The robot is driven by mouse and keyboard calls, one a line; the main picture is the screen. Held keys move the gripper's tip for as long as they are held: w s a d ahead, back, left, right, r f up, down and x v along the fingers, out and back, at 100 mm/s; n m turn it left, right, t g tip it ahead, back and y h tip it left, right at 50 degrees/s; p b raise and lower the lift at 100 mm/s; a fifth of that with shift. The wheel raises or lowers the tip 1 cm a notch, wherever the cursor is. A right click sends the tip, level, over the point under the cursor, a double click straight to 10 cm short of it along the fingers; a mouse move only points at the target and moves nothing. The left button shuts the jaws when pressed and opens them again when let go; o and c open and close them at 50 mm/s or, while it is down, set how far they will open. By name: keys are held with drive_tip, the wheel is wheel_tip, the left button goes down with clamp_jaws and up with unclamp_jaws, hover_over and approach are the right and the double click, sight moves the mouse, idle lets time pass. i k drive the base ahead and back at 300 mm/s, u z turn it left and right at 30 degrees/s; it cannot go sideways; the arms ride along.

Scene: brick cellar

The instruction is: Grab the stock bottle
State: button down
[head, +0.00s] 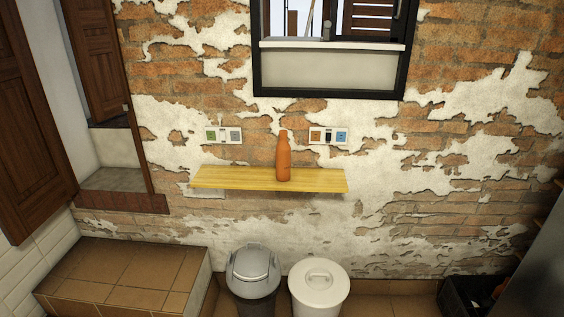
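An orange-brown bottle (283,159) stands upright on a yellow wooden wall shelf (225,177), a little right of the shelf's middle. It is the only bottle in view, and nothing else stands on the shelf. No label is readable on it at this size. My gripper is not visible in the head view.
Two switch panels are on the brick wall above the shelf, one at left (222,135) and one at right (328,136). A grey-lidded bin (254,268) and a white lidded bin (319,287) stand below. A tiled ledge (130,275) is at lower left, a dark crate (466,297) at lower right.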

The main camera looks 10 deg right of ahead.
sight(283, 149)
drive_tip(key=u, duration=0.05)
drive_tip(key=i, duration=0.9)
drive_tip(key=z, duration=0.15)
drive_tip(key=k, duration=0.15)
drive_tip(key=u, duration=2.75)
